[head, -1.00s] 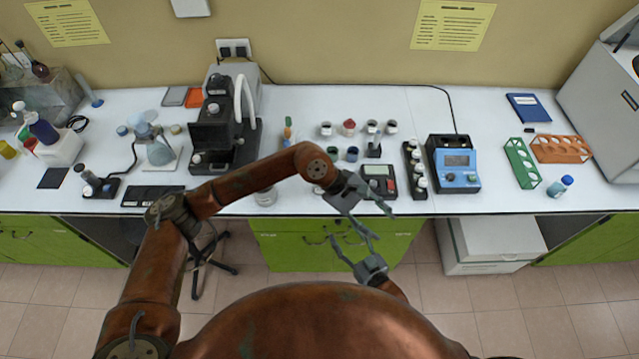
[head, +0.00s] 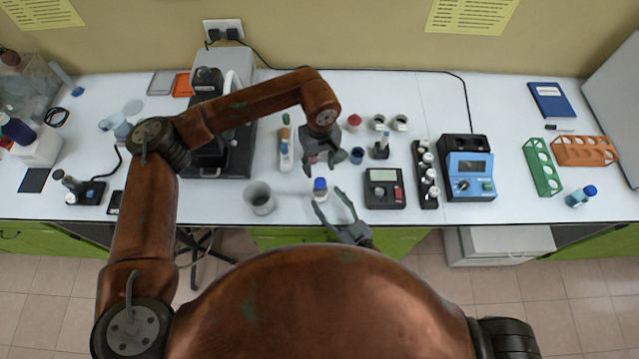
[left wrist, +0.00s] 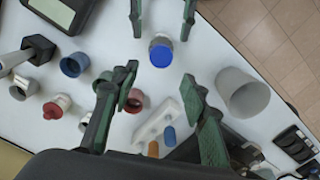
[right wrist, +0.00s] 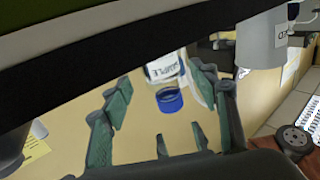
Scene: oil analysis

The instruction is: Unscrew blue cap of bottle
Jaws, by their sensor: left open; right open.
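The small bottle (head: 319,195) with the blue cap (head: 320,184) stands upright near the table's front edge. Its blue cap also shows in the left wrist view (left wrist: 161,56). In the right wrist view the cap (right wrist: 169,100) and the bottle's white label (right wrist: 164,68) show upside down. My left gripper (head: 333,158) is open and empty, behind and above the cap, pointing down. My right gripper (head: 328,196) is open and comes from the front edge. Its fingertips are close to the bottle, one towards each side; I cannot tell whether they touch it.
A grey beaker (head: 258,198) stands left of the bottle. Behind are a blue cup (head: 357,155), a red-capped jar (head: 353,122) and a white holder (head: 286,155). A scale (head: 384,188) and a rack of vials (head: 425,173) stand to the right.

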